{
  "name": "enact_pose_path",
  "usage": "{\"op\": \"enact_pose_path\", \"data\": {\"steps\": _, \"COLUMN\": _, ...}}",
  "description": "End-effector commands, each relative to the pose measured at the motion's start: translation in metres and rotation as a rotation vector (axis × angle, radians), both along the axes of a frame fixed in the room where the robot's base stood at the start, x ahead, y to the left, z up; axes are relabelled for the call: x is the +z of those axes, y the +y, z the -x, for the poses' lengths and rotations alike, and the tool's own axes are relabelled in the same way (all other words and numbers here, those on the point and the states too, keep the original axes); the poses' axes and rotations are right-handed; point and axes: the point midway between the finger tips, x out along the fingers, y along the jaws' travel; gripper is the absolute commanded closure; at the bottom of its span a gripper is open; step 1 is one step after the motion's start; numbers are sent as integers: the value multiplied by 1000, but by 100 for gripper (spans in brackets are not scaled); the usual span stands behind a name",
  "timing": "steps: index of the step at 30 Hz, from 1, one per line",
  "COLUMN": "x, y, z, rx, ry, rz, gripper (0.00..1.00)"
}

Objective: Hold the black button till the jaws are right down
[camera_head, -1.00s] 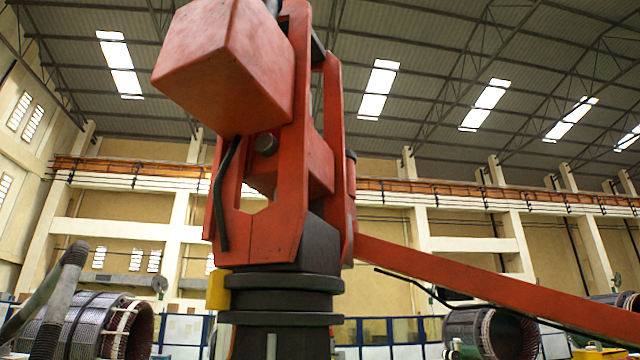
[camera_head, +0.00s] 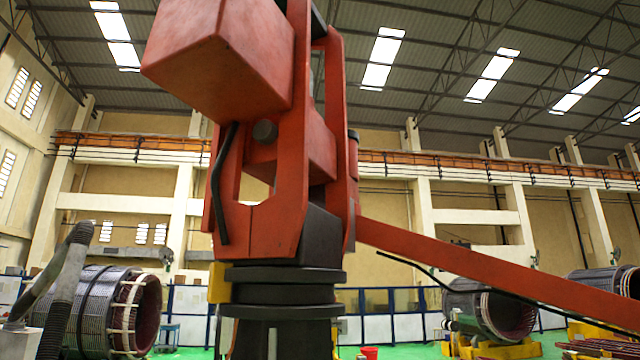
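No black button and no jaws can be made out in this view. A large red machine (camera_head: 277,226) on a dark round pedestal (camera_head: 284,289) fills the middle. It has a dark round knob (camera_head: 265,131) on its side; I cannot tell whether this is a button. A long red beam (camera_head: 480,268) slopes from it down to the right. My gripper is not in view.
Stator cores lie behind: one at the left (camera_head: 98,308), one at the right on a yellow stand (camera_head: 490,309), another at the right edge. A grey jointed tube (camera_head: 62,290) stands at far left. Green floor and a red bucket (camera_head: 369,353) show low down.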

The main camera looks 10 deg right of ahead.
Motion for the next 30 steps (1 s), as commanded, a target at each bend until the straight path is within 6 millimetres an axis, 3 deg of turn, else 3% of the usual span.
{"op": "enact_pose_path", "data": {"steps": 1, "x": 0, "y": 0, "z": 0, "rx": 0, "ry": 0, "rz": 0, "gripper": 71}}
{"op": "enact_pose_path", "data": {"steps": 5, "x": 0, "y": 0, "z": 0, "rx": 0, "ry": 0, "rz": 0, "gripper": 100}}
{"op": "enact_pose_path", "data": {"steps": 30, "x": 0, "y": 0, "z": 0, "rx": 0, "ry": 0, "rz": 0, "gripper": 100}}
